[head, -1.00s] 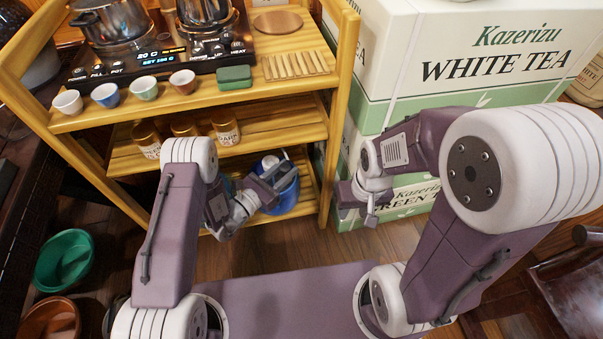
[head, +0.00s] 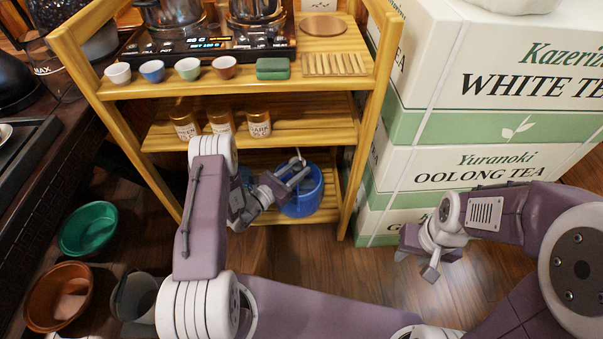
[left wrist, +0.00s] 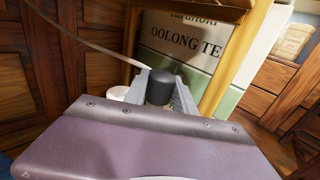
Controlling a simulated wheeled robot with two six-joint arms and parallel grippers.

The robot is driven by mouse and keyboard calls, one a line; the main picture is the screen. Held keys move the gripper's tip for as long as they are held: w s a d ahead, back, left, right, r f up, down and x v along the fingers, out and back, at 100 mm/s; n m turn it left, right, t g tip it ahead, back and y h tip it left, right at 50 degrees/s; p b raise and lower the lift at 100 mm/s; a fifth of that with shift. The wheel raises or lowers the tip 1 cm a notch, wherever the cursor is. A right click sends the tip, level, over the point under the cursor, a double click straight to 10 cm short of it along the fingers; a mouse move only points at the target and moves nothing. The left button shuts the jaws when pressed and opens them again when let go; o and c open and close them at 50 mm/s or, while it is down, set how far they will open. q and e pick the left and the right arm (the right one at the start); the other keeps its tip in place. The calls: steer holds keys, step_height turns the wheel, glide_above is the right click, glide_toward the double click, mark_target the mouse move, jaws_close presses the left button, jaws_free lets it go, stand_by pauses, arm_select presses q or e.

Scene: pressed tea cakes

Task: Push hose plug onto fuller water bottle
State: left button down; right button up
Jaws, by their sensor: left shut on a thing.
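My left gripper (head: 293,173) is at the lowest shelf, above a large blue water bottle (head: 308,198). In the left wrist view the left gripper (left wrist: 163,84) is shut on a dark cylindrical plug (left wrist: 160,92). A pale hose (left wrist: 90,42) runs from the upper left toward it. Another blue shape, probably the second bottle (head: 245,176), is mostly hidden behind my left arm. I cannot tell the water levels or whether the plug touches a bottle. A white round thing (left wrist: 118,93) shows left of the plug. My right gripper (head: 417,264) is open and empty over the floor.
The wooden rack (head: 357,170) has posts and a middle shelf with several jars (head: 221,121) above the bottles. Stacked tea boxes (head: 410,165) stand at its right. A green tub (head: 89,229) and a brown tub (head: 58,297) stand at left. Floor before the rack is clear.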

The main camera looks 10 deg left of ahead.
arm_select(q)
steer(key=w+b, duration=0.1)
steer(key=w, duration=0.1)
steer(key=w+a+b, duration=0.1)
steer(key=w+b, duration=0.1)
steer(key=w, duration=0.1)
steer(key=w+a+b, duration=0.1)
steer(key=w, duration=0.2)
steer(key=shift+a+f, duration=0.1)
steer(key=shift+f, duration=0.05)
steer(key=shift+s+f+b, duration=0.1)
steer(key=shift+f+b, duration=0.35)
steer(key=shift+f, duration=0.35)
stand_by(0.3)
steer(key=shift+f+b, duration=0.65)
steer(key=shift+f, duration=0.05)
stand_by(0.6)
steer(key=c, duration=0.9)
jaws_free()
steer(key=shift+c, duration=0.2)
